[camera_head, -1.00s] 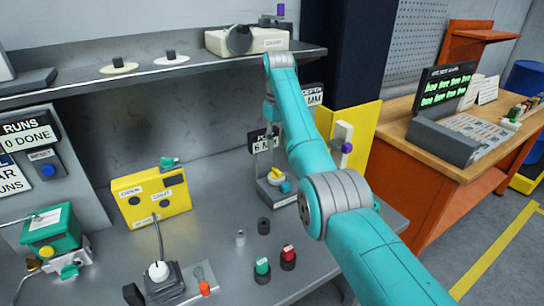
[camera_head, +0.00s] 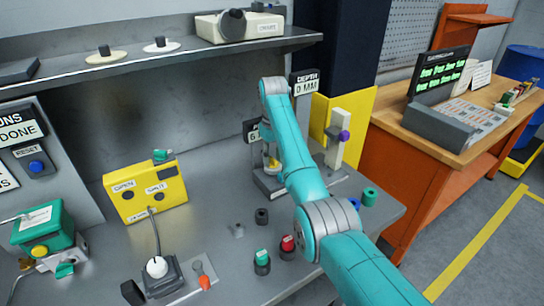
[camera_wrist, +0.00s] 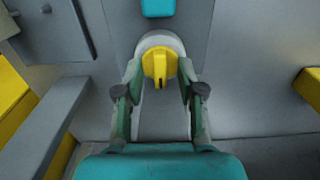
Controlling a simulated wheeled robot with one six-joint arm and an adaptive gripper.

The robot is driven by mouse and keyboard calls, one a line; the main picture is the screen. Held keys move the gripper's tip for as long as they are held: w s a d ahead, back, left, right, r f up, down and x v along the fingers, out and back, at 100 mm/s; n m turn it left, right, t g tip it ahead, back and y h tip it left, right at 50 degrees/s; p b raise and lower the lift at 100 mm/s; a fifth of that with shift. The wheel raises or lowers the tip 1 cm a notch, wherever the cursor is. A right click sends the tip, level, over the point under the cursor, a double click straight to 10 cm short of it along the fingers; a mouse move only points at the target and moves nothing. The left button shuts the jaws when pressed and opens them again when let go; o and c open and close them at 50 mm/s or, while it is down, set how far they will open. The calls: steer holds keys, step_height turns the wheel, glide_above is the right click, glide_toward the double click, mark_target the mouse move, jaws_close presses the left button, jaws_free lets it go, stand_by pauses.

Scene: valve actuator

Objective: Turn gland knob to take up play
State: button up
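A yellow knob (camera_wrist: 160,64) with a raised grip bar sits on a pale round base in the wrist view. My gripper (camera_wrist: 159,78) is open, with one finger on each side of the knob. Small gaps show between the fingers and the knob, so it does not look gripped. In the head view the knob (camera_head: 272,163) is on a grey fixture (camera_head: 270,187) at the back of the bench, partly hidden by my arm. No label on this knob is readable.
A teal part (camera_wrist: 158,7) lies just beyond the knob. A yellow button box (camera_head: 146,190) and a green box (camera_head: 48,226) with another yellow knob (camera_head: 40,251) stand left. A shelf (camera_head: 170,62) overhangs the bench. Small red and green parts stand in front.

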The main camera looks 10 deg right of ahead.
jaws_close()
